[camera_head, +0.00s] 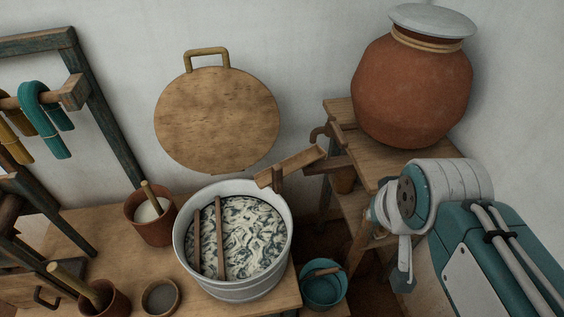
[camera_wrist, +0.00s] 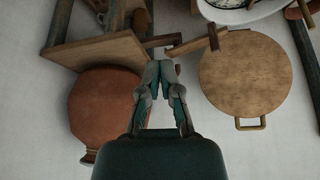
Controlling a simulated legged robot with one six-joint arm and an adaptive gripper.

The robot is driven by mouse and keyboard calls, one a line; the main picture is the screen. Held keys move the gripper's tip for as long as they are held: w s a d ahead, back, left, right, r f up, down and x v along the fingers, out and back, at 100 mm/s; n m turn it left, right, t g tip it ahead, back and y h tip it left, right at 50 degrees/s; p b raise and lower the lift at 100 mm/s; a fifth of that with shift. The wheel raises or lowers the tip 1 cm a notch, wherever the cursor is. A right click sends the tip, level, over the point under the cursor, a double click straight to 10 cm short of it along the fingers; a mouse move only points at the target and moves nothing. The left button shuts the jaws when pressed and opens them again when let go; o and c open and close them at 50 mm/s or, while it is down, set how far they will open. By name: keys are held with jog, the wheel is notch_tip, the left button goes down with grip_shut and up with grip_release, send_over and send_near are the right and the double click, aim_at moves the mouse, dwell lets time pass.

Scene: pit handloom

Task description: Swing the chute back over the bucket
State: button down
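The wooden chute (camera_head: 290,166) is a narrow channel sloping down left from the stand below the clay pot. Its lower end is at the right rim of the pale metal tub (camera_head: 290,225), which holds dark and white marbled contents. A teal bucket (camera_head: 323,286) stands low, right of the tub, apart from the chute's lower end. In the wrist view the chute (camera_wrist: 198,42) lies beyond and right of my gripper (camera_wrist: 161,60). The fingers look shut, tips together, with nothing seen between them. In the head view my fingers are hidden by my arm.
A large lidded clay pot (camera_head: 412,90) stands on the wooden stand (camera_head: 340,110) at right. A round board (camera_head: 217,118) is against the wall. A clay cup (camera_head: 151,220) and small bowl (camera_head: 161,296) stand left of the tub. A dark frame rises at left.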

jog(key=w+a+n+g+y, duration=0.1)
jog(key=w+a, duration=0.3)
jog(key=w, duration=0.4)
jog(key=w+a+n, duration=0.1)
jog(key=w+a, duration=0.2)
jog(key=w, duration=0.5)
jog(key=w+a+f+n, duration=0.1)
jog(key=w+a+f, duration=0.3)
jog(key=w+a, duration=0.1)
jog(key=w+a+f+n+g, duration=0.1)
jog(key=w+a+f, duration=0.3)
jog(key=w+a, duration=0.2)
jog(key=shift+w, duration=0.85)
jog(key=shift+d+f, duration=0.1)
send_over(269, 169)
notch_tip(269, 169, down, 10)
jog(key=shift+r, duration=0.2)
jog(key=s, duration=0.1)
jog(key=s+d, duration=0.1)
jog(key=shift+s+r, duration=0.15)
jog(key=shift+s, duration=0.15)
jog(key=shift+s+d, duration=0.2)
jog(key=shift+s, duration=0.3)
